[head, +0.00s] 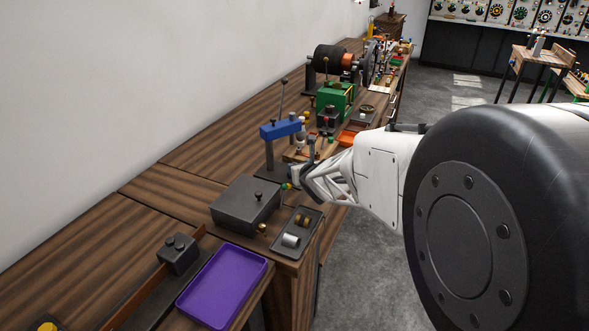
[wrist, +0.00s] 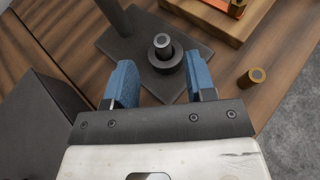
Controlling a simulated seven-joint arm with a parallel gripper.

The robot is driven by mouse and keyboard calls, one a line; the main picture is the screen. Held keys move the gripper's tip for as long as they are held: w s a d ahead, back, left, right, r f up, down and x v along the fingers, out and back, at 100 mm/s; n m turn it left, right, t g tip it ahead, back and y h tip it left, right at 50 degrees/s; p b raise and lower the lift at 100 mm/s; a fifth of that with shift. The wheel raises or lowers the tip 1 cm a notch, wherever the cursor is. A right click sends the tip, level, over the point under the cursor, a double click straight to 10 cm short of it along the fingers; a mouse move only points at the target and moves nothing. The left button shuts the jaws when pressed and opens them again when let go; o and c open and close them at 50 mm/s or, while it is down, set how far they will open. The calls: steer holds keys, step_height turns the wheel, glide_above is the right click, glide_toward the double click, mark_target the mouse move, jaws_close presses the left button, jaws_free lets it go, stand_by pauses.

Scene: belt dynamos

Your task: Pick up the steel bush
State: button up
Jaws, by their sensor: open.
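A silver cylinder that looks like a steel bush (head: 290,240) lies in a small dark tray (head: 276,246) in the head view. In the wrist view, a dark grey cylinder with a lighter top (wrist: 162,42) stands in a dark ring (wrist: 165,64) on a grey plate (wrist: 128,45); I cannot tell whether it is a bush. My gripper (wrist: 161,82) is open and empty, its two blue fingers pointing toward that ring from either side. In the head view my gripper (head: 296,178) is beside the press, partly hidden by its own links.
A blue-headed press (head: 281,128) stands on the bench, its column rising from the plate. A brass cylinder (wrist: 257,77) stands right of the plate. A grey box (head: 245,203) and a purple tray (head: 222,285) are nearer. A green machine (head: 335,97) stands behind.

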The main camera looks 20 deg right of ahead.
steer(key=shift+w, duration=0.1)
stand_by(0.3)
steer(key=shift+x, duration=2.55)
steer(key=shift+d, duration=0.1)
jaws_close()
